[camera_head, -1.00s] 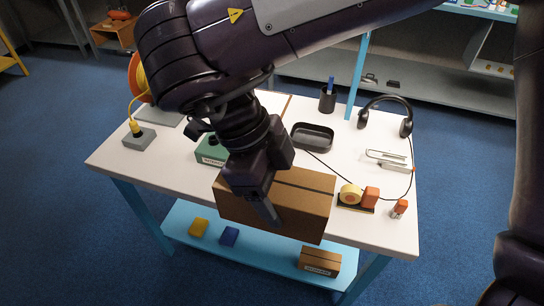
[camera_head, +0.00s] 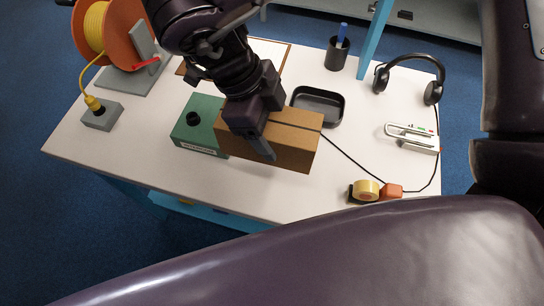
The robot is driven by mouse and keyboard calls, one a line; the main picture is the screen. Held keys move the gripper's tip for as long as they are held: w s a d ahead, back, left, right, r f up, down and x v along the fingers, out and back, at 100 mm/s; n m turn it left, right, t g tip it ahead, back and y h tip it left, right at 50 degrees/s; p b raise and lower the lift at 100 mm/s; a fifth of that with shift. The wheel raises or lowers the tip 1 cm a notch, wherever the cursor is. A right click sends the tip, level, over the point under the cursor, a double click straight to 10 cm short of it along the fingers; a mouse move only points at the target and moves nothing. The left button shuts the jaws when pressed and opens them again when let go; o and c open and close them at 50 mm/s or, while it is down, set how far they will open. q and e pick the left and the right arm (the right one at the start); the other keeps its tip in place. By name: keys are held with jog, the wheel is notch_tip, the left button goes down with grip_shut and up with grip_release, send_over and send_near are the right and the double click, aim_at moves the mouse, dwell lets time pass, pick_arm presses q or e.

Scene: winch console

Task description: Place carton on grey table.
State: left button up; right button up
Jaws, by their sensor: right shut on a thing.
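The brown carton (camera_head: 293,137) is in the grip of my right gripper (camera_head: 262,140), whose finger lies against the carton's near side. The carton is over the pale, off-white table (camera_head: 255,194), in front of the black tray, and overlaps the right edge of the green box in the view. Whether it touches the table top or the green box I cannot tell. The far jaw is hidden by the carton. My left gripper is not in view.
Bare table lies in front of the carton. A large arm link of mine crosses the bottom.

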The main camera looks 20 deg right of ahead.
notch_tip(320, 180, down, 6)
jog(key=shift+w+f+b, duration=0.1)
jog(key=shift+f+b, duration=0.05)
jog(key=shift+b, duration=0.2)
jog(key=shift+f, duration=2.5)
pick_arm(q)
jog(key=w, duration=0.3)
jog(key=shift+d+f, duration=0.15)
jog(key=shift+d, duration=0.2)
jog(key=shift+b, duration=0.3)
pick_arm(e)
jog(key=shift+f, duration=0.1)
jog(key=o, duration=1.1)
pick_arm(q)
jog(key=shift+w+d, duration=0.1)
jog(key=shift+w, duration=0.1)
